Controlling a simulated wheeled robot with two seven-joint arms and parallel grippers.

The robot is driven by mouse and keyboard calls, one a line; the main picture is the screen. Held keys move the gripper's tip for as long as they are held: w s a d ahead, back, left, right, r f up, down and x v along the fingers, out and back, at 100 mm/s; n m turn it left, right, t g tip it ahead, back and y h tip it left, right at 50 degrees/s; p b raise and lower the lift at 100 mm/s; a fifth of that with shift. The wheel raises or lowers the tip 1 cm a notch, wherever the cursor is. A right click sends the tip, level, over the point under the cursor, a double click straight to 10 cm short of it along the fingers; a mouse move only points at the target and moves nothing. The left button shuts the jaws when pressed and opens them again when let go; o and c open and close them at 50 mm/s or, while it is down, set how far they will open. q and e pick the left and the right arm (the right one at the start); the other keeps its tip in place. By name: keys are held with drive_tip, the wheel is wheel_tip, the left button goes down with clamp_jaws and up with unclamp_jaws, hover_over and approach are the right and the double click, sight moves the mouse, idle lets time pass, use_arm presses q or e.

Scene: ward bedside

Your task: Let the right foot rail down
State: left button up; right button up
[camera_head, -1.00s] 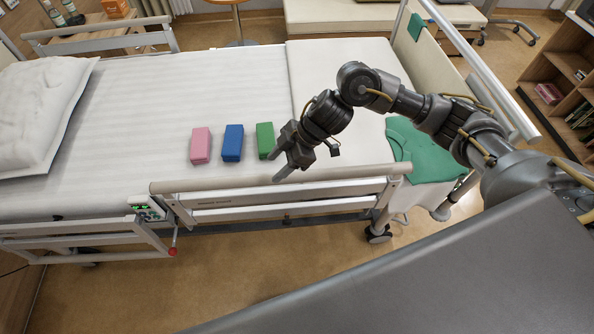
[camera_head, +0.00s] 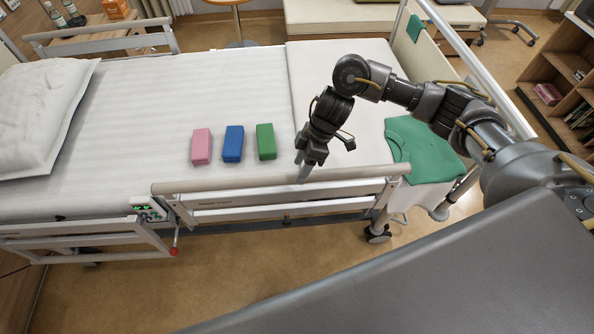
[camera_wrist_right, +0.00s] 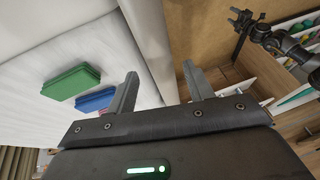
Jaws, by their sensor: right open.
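The right foot rail (camera_head: 240,187) is the rail along the near side of the bed's foot half. It stands up, its pale top bar at about mattress height, with white cross bars below. A red knob (camera_head: 174,252) shows by its left end. My right gripper (camera_head: 303,174) is open and points down at the top bar, right of its middle. In the right wrist view the rail (camera_wrist_right: 150,38) runs between the two spread fingers of the gripper (camera_wrist_right: 158,88); whether they touch it I cannot tell.
Pink (camera_head: 202,146), blue (camera_head: 233,143) and green (camera_head: 265,141) blocks stand on the mattress behind the rail. A green cloth (camera_head: 425,150) lies at the foot end. A control panel (camera_head: 149,211) sits left of the rail, by the lowered-looking head rail (camera_head: 80,240). Floor below is clear.

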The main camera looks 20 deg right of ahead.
sight(297, 174)
drive_tip(key=shift+x, duration=1.75)
clamp_jaws()
